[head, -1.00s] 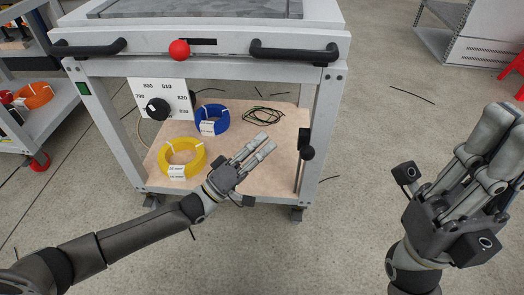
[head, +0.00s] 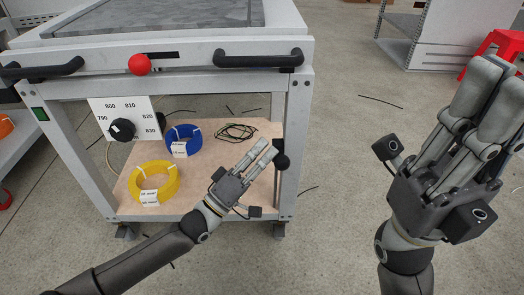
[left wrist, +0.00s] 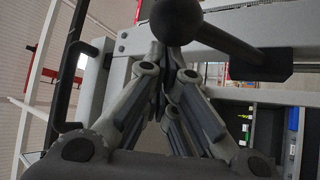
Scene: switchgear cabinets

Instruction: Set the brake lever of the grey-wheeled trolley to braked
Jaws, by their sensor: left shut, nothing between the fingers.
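The grey-wheeled trolley (head: 178,89) stands in front of me, with dark grey castors (head: 125,231). A short lever with a black ball knob (head: 282,162) sits on a dark plate on its right front leg. In the left wrist view a dark ball knob on a rod (left wrist: 178,20) hangs large just beyond the fingers. My left gripper (head: 267,149) is shut and empty, its fingertips just left of the black knob; I cannot tell whether they touch. My right gripper (head: 493,80) is raised at the right, away from the trolley; its finger gap is hidden.
A red ball knob (head: 140,64) sits by a slot in the trolley's top rail, between two black handles (head: 258,61). A dial plate (head: 122,106), yellow coil (head: 153,184) and blue coil (head: 184,141) are below. Another trolley with a red wheel (head: 5,197) stands left.

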